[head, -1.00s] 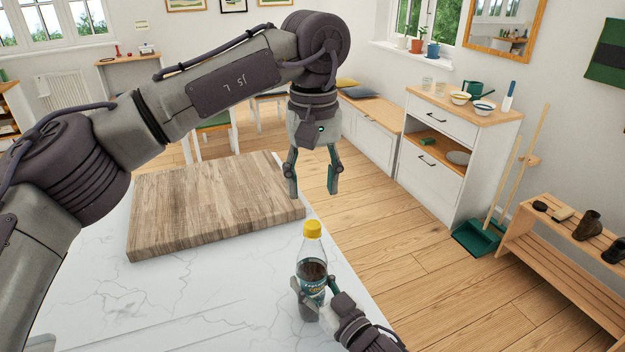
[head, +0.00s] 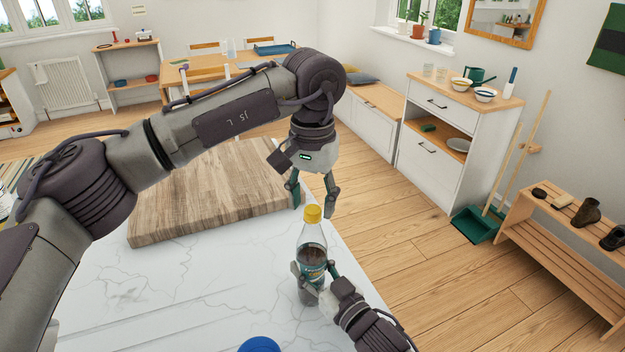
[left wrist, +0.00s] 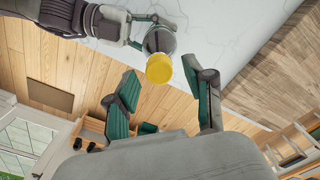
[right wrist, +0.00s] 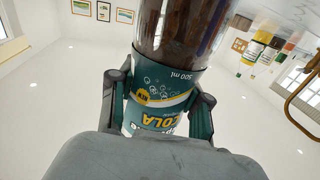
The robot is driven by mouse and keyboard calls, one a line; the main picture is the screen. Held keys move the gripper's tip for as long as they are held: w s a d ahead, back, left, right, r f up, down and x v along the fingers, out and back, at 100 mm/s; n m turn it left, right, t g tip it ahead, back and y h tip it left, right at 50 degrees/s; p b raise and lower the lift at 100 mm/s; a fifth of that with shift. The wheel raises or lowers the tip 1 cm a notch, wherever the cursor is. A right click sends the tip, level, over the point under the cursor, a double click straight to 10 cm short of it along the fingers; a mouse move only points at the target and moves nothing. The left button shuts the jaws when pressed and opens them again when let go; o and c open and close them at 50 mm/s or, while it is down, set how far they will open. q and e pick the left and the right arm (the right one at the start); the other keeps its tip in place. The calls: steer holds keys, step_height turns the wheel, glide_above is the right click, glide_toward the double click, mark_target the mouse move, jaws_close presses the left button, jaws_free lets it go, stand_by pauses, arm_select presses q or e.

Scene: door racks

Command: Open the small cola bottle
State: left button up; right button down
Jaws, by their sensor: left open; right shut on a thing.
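The small cola bottle (head: 311,254) stands upright near the right edge of the white marble counter, with dark liquid and a teal label. Its yellow cap (head: 312,213) is on; it also shows in the left wrist view (left wrist: 159,68). My right gripper (head: 311,279) is shut around the label, which fills the right wrist view (right wrist: 160,95). My left gripper (head: 313,197) points down, open and empty, just behind the cap in the head view. In the left wrist view the cap lies beyond and between the open fingers (left wrist: 162,98), apart from them.
A thick wooden board (head: 210,195) lies on the counter (head: 190,290) left of the bottle. A blue round thing (head: 260,344) shows at the bottom edge. Beyond the counter are a white cabinet (head: 430,160), a shoe bench (head: 560,240) and open floor.

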arm_select(q)
steer(key=shift+f, duration=0.55)
arm_select(e)
steer(key=shift+f, duration=0.15)
